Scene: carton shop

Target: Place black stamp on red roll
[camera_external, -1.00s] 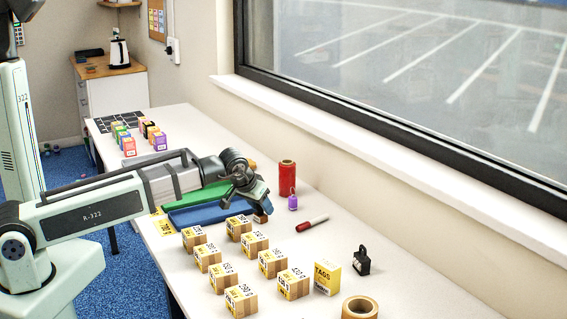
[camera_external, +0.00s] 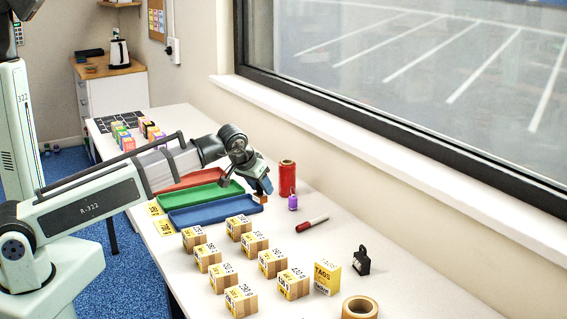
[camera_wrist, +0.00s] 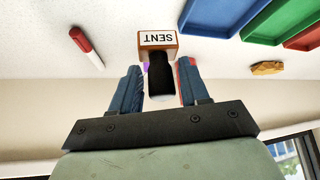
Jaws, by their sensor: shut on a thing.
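The black stamp has a black handle (camera_wrist: 160,82) and a wooden block with a white "SENT" label (camera_wrist: 158,40). In the wrist view my gripper (camera_wrist: 158,88) is shut on its handle. In the external view my gripper (camera_external: 264,187) is left of the red roll, with the stamp's wooden block (camera_external: 262,199) just below its fingers. The red roll (camera_external: 287,177) stands upright on the table near the window wall. In the wrist view only a sliver of red shows beside the right finger. Nothing is seen on top of the roll.
A purple tag-like item (camera_external: 293,202) stands just in front of the roll. A red marker (camera_external: 312,223) lies nearby. Blue (camera_external: 212,213), green (camera_external: 205,196) and red trays lie to the left. Several cartons, a yellow tags box (camera_external: 327,278), a black padlock-like item (camera_external: 362,261) and a tape roll (camera_external: 360,308) are nearer.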

